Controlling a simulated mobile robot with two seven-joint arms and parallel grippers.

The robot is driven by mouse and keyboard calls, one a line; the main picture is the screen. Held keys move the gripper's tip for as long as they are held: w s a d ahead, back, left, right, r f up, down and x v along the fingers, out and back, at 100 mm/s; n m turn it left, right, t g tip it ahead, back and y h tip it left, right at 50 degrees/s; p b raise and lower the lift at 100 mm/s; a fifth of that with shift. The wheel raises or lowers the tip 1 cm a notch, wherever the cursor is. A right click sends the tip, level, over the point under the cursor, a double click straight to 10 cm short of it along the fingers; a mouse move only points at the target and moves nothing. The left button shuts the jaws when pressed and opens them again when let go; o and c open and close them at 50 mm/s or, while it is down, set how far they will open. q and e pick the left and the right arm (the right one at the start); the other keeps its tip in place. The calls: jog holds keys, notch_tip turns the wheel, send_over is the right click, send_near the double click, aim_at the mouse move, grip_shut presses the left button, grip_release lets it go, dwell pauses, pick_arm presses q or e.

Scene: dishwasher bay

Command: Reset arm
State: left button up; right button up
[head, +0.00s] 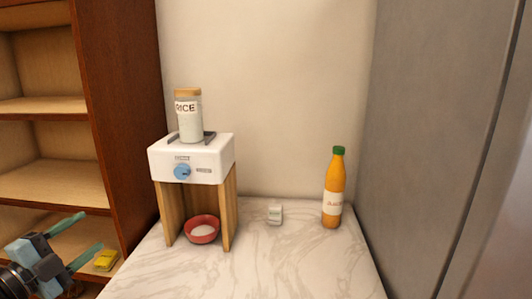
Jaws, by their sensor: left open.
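My left gripper (84,240) is at the lower left of the head view, in front of the wooden shelf. Its two greenish fingers are spread apart with nothing between them. My right gripper is not in view. A white dispenser (190,158) with a blue knob stands on wooden legs on the counter, to the right of my left gripper. A jar labelled rice (188,120) sits upright on top of it. A red bowl (203,239) with white contents stands under the dispenser, between its legs.
An orange juice bottle (333,190) with a green cap stands upright on the marble counter (290,268). A yellow item (106,260) lies low on the shelf (62,180). A grey panel (430,130) bounds the right. The counter's front is clear.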

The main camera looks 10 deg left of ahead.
pick_arm(q)
jog(key=s+f+n+g+y, duration=0.4)
jog(key=s+f+n, duration=0.15)
jog(key=f, duration=0.65)
jog(key=s+f+n+g+y, duration=0.35)
jog(key=s+f+n, duration=0.2)
jog(key=f, duration=0.65)
jog(key=s+d+f+n+g+h, duration=0.1)
jog(key=s+d+f+g+h, duration=0.2)
jog(key=d, duration=0.4)
jog(key=s+d+f+n+g, duration=0.1)
jog(key=s+d+f+g, duration=0.2)
jog(key=s+d, duration=0.3)
jog(key=s+d+f+n+g+h, duration=0.1)
jog(key=s+d+f+g+h, duration=0.2)
jog(key=d, duration=0.5)
jog(key=w+d+f+t, duration=0.3)
jog(key=w+f+t, duration=0.3)
jog(key=f, duration=0.4)
jog(key=shift+f+t, duration=0.35)
jog(key=shift+t, duration=0.5)
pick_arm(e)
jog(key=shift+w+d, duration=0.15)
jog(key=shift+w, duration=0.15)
pick_arm(q)
jog(key=shift+d, duration=0.15)
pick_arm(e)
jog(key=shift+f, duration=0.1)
